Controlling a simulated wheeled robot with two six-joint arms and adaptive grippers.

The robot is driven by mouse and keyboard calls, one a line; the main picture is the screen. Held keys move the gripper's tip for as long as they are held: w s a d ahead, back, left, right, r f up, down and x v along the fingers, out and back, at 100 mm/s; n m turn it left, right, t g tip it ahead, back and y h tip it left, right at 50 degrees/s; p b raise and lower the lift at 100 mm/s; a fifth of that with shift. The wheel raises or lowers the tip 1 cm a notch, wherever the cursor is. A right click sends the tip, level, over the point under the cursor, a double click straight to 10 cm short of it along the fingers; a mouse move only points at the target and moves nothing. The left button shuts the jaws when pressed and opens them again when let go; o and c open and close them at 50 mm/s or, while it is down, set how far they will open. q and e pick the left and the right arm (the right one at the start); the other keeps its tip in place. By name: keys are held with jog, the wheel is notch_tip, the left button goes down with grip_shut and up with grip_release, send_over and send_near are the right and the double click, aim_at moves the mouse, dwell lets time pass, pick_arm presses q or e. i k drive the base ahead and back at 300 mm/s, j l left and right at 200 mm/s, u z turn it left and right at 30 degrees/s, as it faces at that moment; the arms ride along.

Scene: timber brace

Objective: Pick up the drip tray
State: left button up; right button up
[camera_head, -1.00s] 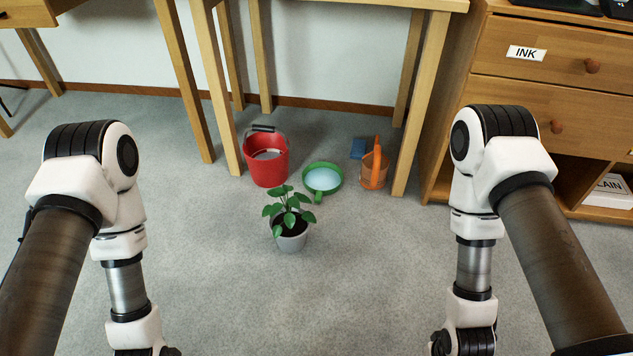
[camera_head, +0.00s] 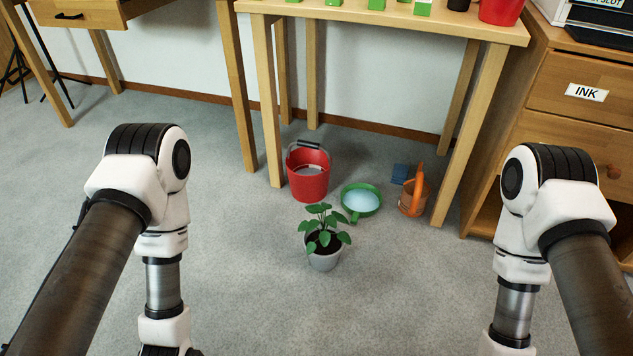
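A round, shallow green dish with a pale blue inside, which looks like the drip tray (camera_head: 345,202), rests on the grey floor under the front of the wooden table. A short green tab sticks out from its near side. The tray stands apart from my arms. My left arm comes down at the left and my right arm at the right. Both arms run out of the bottom of the picture, so both grippers are out of view.
A red bucket (camera_head: 308,188) stands left of the tray, and an orange watering can (camera_head: 410,200) right of it. A potted plant (camera_head: 323,258) stands just in front. Table legs (camera_head: 272,140) and a wooden cabinet (camera_head: 570,110) flank the area. The near floor is clear.

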aim_at(361, 200)
jog(key=i+j, duration=0.15)
jog(key=i, duration=0.5)
jog(key=i+j+u, duration=0.1)
jog(key=i, duration=0.5)
